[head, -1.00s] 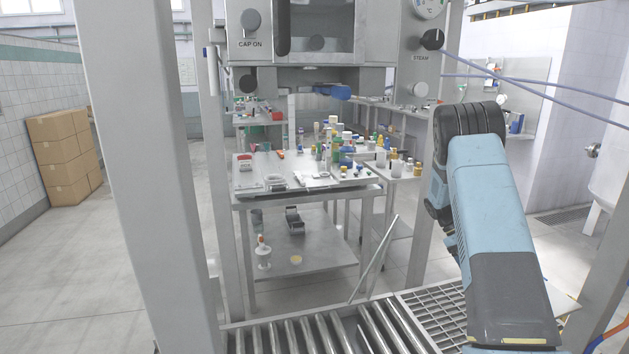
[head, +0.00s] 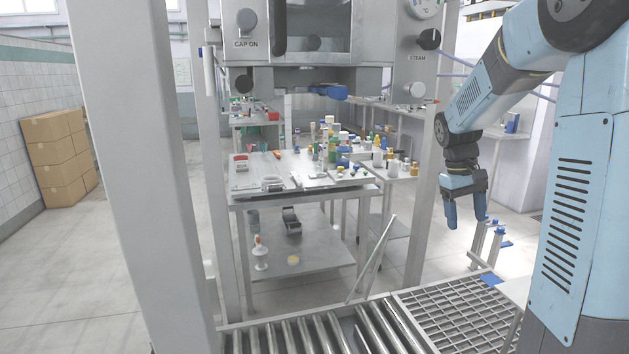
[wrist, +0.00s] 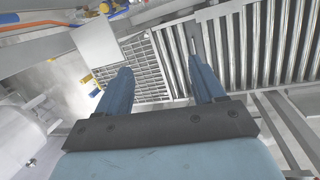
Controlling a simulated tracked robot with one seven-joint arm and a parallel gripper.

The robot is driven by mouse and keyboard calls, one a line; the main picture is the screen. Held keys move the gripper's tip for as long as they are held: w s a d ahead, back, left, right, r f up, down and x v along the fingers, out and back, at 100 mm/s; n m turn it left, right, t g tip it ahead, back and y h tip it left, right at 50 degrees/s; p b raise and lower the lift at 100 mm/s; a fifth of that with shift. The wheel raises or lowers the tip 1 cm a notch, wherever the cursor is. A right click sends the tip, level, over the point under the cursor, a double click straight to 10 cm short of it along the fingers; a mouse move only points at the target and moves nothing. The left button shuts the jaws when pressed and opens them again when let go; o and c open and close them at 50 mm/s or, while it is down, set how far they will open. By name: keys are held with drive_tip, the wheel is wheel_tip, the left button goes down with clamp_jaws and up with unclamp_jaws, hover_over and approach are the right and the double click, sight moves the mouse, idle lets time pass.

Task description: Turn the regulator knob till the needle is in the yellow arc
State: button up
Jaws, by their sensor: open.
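The black regulator knob (head: 429,39) sits on the grey panel at the upper right in the head view, above the "STEAM" label. The round gauge (head: 424,8) is above it, cut by the top edge of the picture; its needle and arcs are too small to read. My gripper (head: 466,222) is open and empty, pointing down, below and to the right of the knob and well apart from it. In the wrist view my two blue fingers (wrist: 160,85) are spread over the floor grating and rollers, with nothing between them. The knob and gauge are not in the wrist view.
A roller conveyor (head: 300,338) and a metal grating (head: 455,308) lie low in front. A grey upright post (head: 130,180) stands at left. A steel table (head: 250,190) crowded with bottles stands behind. A "CAP ON" knob (head: 246,19) is on the cabinet.

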drive_tip(key=s+a+r+t, duration=0.2)
drive_tip(key=s+a, duration=0.2)
drive_tip(key=s, duration=0.3)
drive_tip(key=s+a+r+m+t+y, duration=0.1)
drive_tip(key=s+a, duration=0.3)
drive_tip(key=s, duration=0.4)
drive_tip(key=s+a+r+t+y, duration=0.1)
drive_tip(key=s+a+r+t, duration=0.2)
drive_tip(key=s, duration=0.5)
drive_tip(key=shift+a+r+m+t, duration=0.4)
drive_tip(key=shift+r+t, duration=0.1)
drive_tip(key=shift+s, duration=0.1)
idle(0.6)
